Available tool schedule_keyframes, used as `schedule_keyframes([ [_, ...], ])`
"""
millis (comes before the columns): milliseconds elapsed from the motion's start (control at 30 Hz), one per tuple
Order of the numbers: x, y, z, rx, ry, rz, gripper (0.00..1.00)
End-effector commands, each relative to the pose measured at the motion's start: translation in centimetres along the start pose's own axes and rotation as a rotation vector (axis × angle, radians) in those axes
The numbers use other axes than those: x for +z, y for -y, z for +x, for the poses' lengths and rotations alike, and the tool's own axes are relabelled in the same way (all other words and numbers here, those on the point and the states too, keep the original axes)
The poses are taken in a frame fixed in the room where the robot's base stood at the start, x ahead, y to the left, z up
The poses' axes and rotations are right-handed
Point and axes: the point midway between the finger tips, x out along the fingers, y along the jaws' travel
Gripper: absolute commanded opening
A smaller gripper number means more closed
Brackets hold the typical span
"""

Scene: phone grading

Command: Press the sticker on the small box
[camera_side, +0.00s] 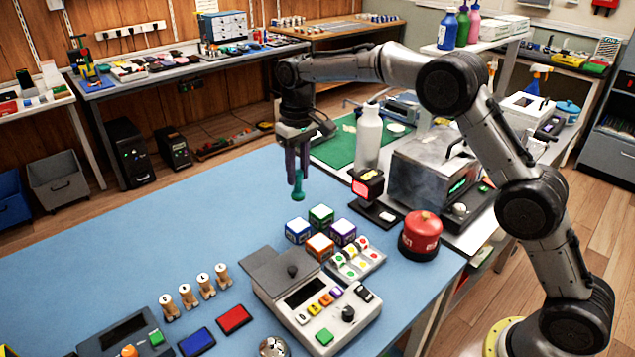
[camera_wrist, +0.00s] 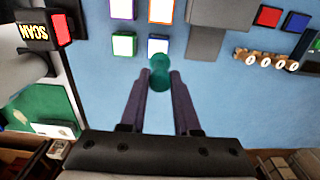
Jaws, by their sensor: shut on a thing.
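My gripper (camera_side: 297,168) hangs above the blue table, pointing down. Its two purple fingers are shut on a teal, round-ended tool (camera_side: 298,187), which also shows between the fingertips in the wrist view (camera_wrist: 160,72). Several small boxes with white tops stand together in front of it: a blue box (camera_side: 298,231), a green box (camera_side: 321,216), an orange box (camera_side: 320,247) and a purple box (camera_side: 343,233). The blue box (camera_wrist: 157,46) is nearest the tool in the wrist view. The tool is apart from the boxes. I cannot make out a sticker on any top.
A holder with coloured round labels (camera_side: 356,260) stands right of the boxes. A scanner (camera_side: 368,187), white bottle (camera_side: 368,140) and red canister (camera_side: 420,235) stand further right. A grey control console (camera_side: 315,300) is in front. The blue table (camera_side: 150,240) is clear at left.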

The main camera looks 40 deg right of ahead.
Motion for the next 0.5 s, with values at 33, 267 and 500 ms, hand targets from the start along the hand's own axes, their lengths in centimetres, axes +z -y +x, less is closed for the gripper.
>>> schedule_keyframes([
  [33, -0.6, -0.1, 0.6, 0.000, 0.000, 0.003, 0.00],
  [267, -1.2, -0.4, 2.6, 0.002, 0.021, 0.009, 0.00],
  [500, -1.1, -0.5, 4.4, 0.003, 0.026, 0.010, 0.00],
])
